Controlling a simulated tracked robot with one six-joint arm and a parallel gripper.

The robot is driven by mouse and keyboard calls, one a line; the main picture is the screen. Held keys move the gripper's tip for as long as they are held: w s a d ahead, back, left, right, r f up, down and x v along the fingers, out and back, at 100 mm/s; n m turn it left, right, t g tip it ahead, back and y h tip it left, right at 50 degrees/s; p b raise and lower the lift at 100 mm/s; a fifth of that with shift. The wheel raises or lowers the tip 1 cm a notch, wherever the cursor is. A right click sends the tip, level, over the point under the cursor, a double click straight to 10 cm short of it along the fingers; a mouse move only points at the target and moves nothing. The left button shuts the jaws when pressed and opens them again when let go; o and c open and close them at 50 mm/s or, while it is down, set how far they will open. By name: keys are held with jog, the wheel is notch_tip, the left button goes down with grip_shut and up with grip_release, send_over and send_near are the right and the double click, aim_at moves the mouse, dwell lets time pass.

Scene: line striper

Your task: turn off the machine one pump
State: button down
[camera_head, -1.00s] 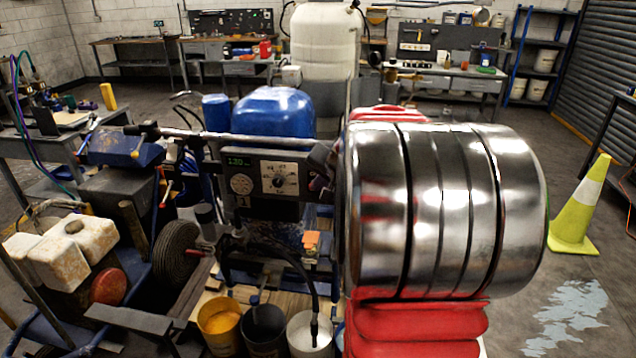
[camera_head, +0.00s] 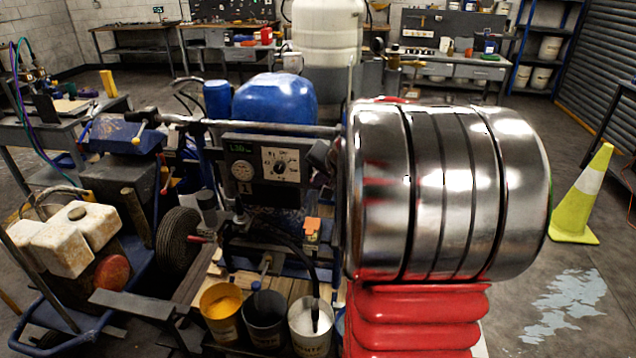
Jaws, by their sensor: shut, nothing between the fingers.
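A striping machine stands in front of me, with a grey control panel (camera_head: 262,186) marked "1" at its middle. A red-handled lever (camera_head: 202,239) sits low on the machine, left of the panel. My own large shiny arm link and red bellows fill the right middle. I cannot make out my gripper; nothing is seen touching the panel.
A handlebar (camera_head: 250,127) crosses above the panel, before a blue tank (camera_head: 273,100). Yellow (camera_head: 221,312), dark (camera_head: 264,319) and white (camera_head: 310,327) buckets stand below. A dirty white engine tank (camera_head: 75,238) is at left. A yellow cone (camera_head: 583,200) stands right on open floor.

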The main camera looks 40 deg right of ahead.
jog(key=shift+r, duration=0.45)
jog(key=s+a+r, duration=0.2)
jog(key=s+a, duration=0.3)
jog(key=s, duration=0.6)
jog(key=shift+s+r, duration=0.35)
jog(key=shift+r, duration=0.05)
jog(key=shift+a, duration=0.1)
dwell(0.4)
